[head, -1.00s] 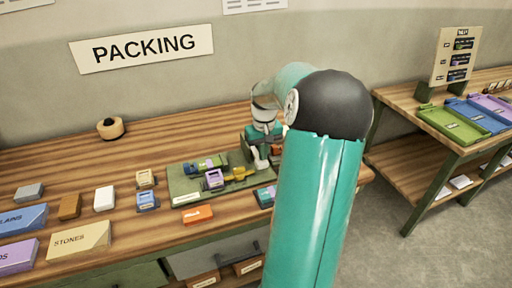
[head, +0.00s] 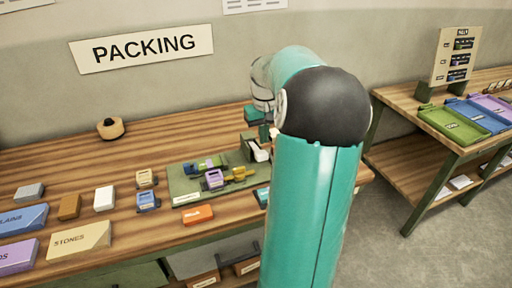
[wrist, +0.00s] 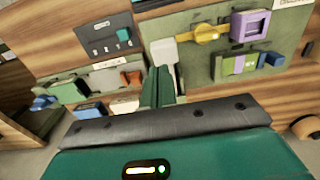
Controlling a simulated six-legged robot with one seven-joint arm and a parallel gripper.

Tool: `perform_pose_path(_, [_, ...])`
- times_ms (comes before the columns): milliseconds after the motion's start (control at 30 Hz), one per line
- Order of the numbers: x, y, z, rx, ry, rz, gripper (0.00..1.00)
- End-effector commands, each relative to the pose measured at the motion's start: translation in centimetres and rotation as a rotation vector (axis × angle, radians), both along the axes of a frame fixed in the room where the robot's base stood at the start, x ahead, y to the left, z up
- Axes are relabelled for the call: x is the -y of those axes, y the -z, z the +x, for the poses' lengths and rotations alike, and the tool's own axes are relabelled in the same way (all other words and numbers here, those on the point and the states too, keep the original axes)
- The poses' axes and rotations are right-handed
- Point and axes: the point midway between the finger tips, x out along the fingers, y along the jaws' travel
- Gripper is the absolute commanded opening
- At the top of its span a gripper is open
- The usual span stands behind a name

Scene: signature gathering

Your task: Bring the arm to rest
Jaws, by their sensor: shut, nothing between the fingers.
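My arm rises in front of the packing bench in the head view, its dark elbow hiding part of the bench's right end. My gripper (wrist: 163,88) shows in the wrist view with its two green fingers together and nothing between them. It is above the bench, close to a pale flat piece (wrist: 165,54) beyond the fingertips; I cannot tell whether they touch. In the head view the fingers are mostly hidden behind my arm.
The wooden bench (head: 60,165) holds a green board (head: 183,188) with several coloured parts, an orange block (head: 198,214) and several small blocks. A round wooden object (head: 110,128) stands at the back. A second table (head: 398,98) with trays stands right, across open floor.

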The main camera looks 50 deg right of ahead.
Motion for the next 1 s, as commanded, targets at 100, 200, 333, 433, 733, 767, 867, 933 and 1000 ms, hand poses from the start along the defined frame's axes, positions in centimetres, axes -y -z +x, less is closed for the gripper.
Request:
perform_pose_path(100, [0.0,-0.1,0.0,0.000,0.000,0.000,0.00])
perform_pose_path(200, [0.0,-0.1,0.0,0.000,0.000,0.000,0.00])
perform_pose_path(333, [0.0,-0.1,0.0,0.000,0.000,0.000,0.00])
perform_pose_path(433, [0.0,-0.1,0.0,0.000,0.000,0.000,0.00])
perform_pose_path(733, [-2.5,-1.0,1.2,-0.001,-0.035,-0.027,0.00])
perform_pose_path(767, [-3.5,-1.4,1.5,-0.001,-0.047,-0.037,0.00])
perform_pose_path(867, [-7.9,-2.8,2.8,0.005,-0.100,-0.082,0.00])
perform_pose_path(933, [-11.4,-3.8,3.4,0.016,-0.139,-0.116,0.00])
perform_pose_path(1000, [-14.8,-4.8,3.6,0.035,-0.176,-0.147,0.00])
